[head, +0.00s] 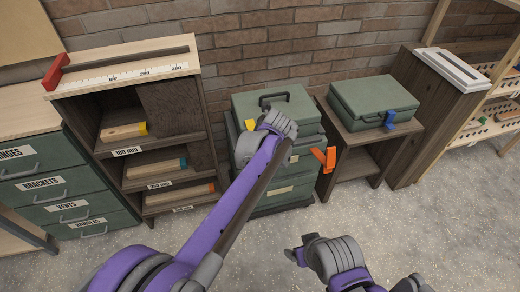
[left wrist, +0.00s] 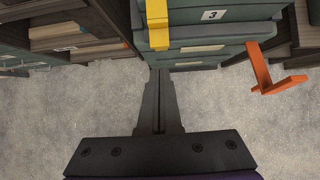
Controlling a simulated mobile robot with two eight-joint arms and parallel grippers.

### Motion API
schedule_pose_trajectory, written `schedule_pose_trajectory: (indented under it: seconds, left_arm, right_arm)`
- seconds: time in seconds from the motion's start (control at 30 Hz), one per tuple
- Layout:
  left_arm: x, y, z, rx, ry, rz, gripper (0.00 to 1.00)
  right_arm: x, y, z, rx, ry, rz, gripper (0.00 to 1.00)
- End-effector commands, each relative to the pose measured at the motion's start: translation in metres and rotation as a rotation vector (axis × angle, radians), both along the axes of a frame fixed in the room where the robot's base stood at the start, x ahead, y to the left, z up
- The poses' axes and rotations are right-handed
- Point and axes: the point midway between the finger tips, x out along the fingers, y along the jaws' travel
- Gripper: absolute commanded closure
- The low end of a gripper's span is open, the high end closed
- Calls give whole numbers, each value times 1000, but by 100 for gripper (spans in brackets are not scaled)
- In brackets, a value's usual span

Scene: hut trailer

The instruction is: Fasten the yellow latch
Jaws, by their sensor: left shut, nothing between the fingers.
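The yellow latch (head: 249,125) is on the front left of the stacked green toolbox (head: 262,103).
An orange latch (head: 324,157) juts out from the box's right side. Another green case (head: 372,102) with a blue latch (head: 389,120) sits on a small brown stand (head: 362,138). A shelf unit (head: 134,158) stands left. The speckled floor (head: 450,220) in front is clear.

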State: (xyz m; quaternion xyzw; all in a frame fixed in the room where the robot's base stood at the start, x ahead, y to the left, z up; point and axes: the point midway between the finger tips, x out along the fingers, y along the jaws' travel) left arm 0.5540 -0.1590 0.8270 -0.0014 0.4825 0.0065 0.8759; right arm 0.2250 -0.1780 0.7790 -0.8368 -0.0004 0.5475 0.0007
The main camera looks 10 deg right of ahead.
Motion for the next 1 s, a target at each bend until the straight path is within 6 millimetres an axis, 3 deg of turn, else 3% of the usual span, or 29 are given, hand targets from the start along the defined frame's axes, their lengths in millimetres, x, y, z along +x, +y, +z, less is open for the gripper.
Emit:
schedule_pose_trajectory:
  seconds: [0.1, 0.23, 0.83, 0.93, 1.0]
  left_arm:
    - [-5, -1, 19, 1, 1, -1, 100]
    - [-8, -1, 29, 0, 1, 0, 100]
    - [-9, 0, 32, -2, 2, 3, 100]
    - [-11, 13, 35, -33, 7, 57, 100]
    - [-17, 35, 38, -90, 17, 162, 100]
  right_arm:
    - [0, 0, 4, 0, -2, 0, 21]
    - [0, 0, 5, 0, -2, 0, 21]
    - [0, 0, 6, 0, -2, 0, 21]
    - [0, 0, 6, 0, -2, 0, 21]
    - [0, 0, 6, 0, -2, 0, 21]
